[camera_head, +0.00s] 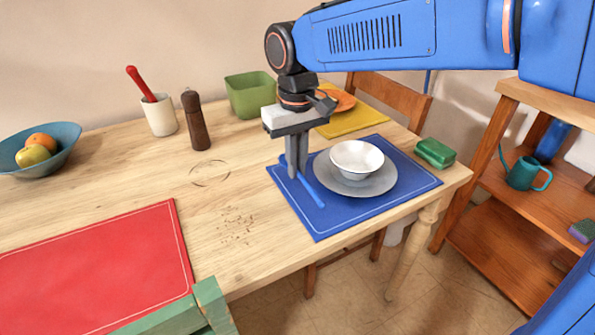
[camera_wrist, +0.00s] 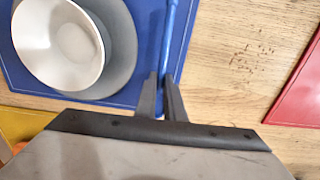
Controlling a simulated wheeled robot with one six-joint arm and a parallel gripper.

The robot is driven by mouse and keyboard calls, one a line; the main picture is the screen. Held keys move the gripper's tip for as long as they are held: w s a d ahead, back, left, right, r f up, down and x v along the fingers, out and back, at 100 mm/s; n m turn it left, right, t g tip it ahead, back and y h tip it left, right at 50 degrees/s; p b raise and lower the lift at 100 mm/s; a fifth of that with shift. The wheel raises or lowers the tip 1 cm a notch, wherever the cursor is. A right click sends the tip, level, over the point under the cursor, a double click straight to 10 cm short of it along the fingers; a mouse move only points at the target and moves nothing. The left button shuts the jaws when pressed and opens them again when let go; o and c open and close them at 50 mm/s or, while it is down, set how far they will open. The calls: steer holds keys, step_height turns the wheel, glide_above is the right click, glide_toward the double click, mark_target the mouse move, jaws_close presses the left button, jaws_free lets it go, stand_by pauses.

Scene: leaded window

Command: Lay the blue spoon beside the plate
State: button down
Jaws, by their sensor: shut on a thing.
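The blue spoon (camera_head: 312,190) is at the left part of the blue placemat (camera_head: 325,222), just left of the grey plate (camera_head: 382,184). My gripper (camera_head: 296,172) is shut on the spoon near one end. The wrist view shows the spoon (camera_wrist: 169,35) between my fingertips (camera_wrist: 165,98), beside the plate (camera_wrist: 120,60) and apart from it. The spoon is at or very near the mat's surface; I cannot tell if it touches. A white bowl (camera_head: 357,158) sits on the plate.
A red placemat (camera_head: 100,265) lies at the front left. A white cup (camera_head: 160,116) with a red-handled utensil, a pepper mill (camera_head: 195,122) and a green container (camera_head: 250,95) stand behind. A green block (camera_head: 435,153) lies right of the mat. Bare wood is left of it.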

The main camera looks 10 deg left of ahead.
steer(key=shift+f, duration=1.15)
steer(key=shift+f, duration=0.1)
steer(key=c, duration=1.9)
jaws_free()
steer(key=shift+o, duration=0.2)
step_height(320, 180, up, 12)
steer(key=shift+d, duration=0.1)
